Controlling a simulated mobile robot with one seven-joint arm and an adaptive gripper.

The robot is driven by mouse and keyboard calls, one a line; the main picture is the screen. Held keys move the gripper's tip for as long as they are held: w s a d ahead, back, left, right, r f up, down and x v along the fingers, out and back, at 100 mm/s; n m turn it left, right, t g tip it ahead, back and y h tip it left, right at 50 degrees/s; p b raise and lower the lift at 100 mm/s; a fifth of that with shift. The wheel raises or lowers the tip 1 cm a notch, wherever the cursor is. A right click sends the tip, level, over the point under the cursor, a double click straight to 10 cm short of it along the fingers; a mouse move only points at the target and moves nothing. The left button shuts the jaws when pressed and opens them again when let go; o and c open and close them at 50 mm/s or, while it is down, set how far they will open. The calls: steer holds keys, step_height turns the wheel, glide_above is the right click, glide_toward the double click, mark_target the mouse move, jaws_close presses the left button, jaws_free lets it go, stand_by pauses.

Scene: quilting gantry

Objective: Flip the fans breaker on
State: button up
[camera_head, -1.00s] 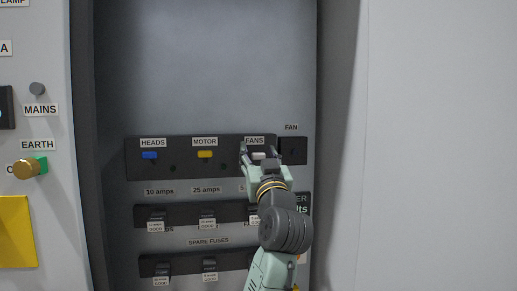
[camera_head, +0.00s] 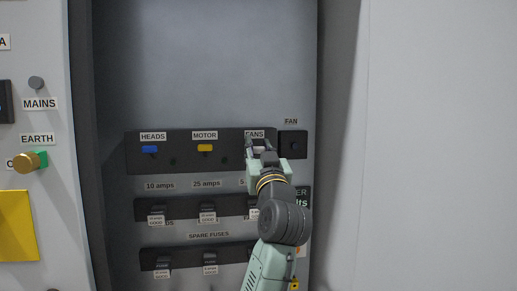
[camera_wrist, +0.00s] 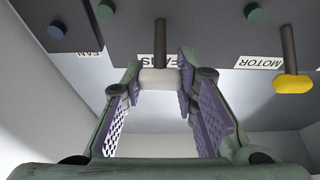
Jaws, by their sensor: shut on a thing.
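The fans breaker has a white-tipped lever (camera_head: 259,149) under the FANS label (camera_head: 254,134) on a dark panel. In the wrist view its white tip (camera_wrist: 158,79) hangs on a dark stem and sits between my fingertips. My gripper (camera_head: 260,147) is shut on this tip, with a purple ribbed pad on each side. In the head view the white tip is level with its neighbours, and the fingers partly cover it.
The blue HEADS lever (camera_head: 149,149) and the yellow MOTOR lever (camera_head: 205,147) are to the left on the same panel. A dark FAN box (camera_head: 293,145) is close on the right. Fuse rows (camera_head: 180,210) lie below. The recess above is clear.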

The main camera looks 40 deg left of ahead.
steer(key=shift+w+r+h+p, duration=0.1)
steer(key=shift+r+h+p, duration=0.3)
steer(key=shift+p, duration=0.5)
jaws_close()
steer(key=shift+r+p, duration=0.2)
steer(key=shift+p, duration=0.15)
steer(key=shift+w+a+g+h, duration=0.1)
steer(key=shift+a+g+h, duration=0.05)
steer(key=shift+g+h, duration=0.35)
steer(key=shift+f, duration=0.1)
steer(key=o, duration=1.1)
jaws_free()
steer(key=v, duration=1.2)
